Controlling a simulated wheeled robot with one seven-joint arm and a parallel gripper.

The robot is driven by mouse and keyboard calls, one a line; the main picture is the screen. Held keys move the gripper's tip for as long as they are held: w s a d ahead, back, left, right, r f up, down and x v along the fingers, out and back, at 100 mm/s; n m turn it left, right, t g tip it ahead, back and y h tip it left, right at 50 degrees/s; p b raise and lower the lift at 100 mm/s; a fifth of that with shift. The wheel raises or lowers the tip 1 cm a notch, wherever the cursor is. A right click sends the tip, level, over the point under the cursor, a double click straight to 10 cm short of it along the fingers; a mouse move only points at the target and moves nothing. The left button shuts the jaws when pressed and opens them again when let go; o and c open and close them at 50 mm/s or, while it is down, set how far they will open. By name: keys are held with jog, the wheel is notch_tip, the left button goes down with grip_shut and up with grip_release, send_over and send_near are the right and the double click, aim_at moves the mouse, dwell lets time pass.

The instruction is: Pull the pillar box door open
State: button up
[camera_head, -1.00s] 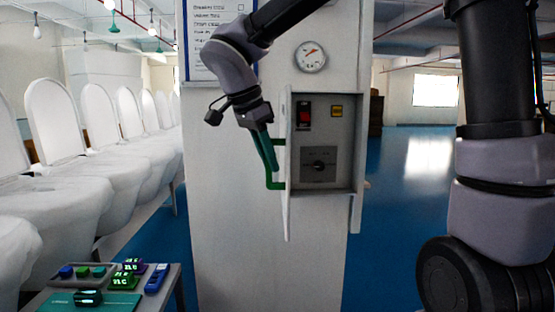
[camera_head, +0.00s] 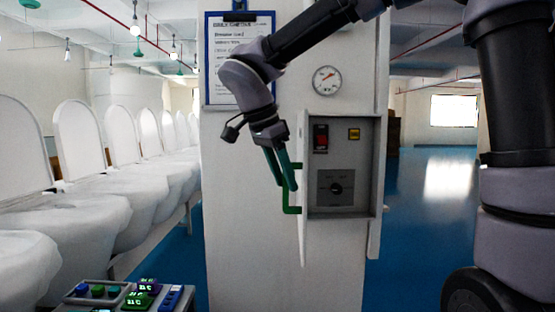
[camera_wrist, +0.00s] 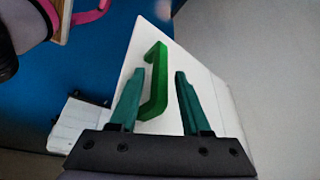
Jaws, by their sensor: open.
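The white pillar box door (camera_head: 303,230) stands swung outward at the left side of the open grey box (camera_head: 370,165), seen nearly edge-on in the head view. Its green handle (camera_head: 291,210) sticks out to the left. My gripper (camera_head: 285,188) is open beside the handle. In the wrist view, the green handle (camera_wrist: 157,82) crosses the white door panel (camera_wrist: 188,55) and lies between the two spread fingers of my gripper (camera_wrist: 158,82) in the picture. I cannot tell whether a finger touches it.
A gauge (camera_head: 327,80) and clipboard (camera_head: 222,60) are on the pillar. A control panel (camera_head: 100,292) stands lower left.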

jog(key=v, duration=0.9)
jog(key=shift+r, duration=0.2)
jog(key=shift+s, duration=0.1)
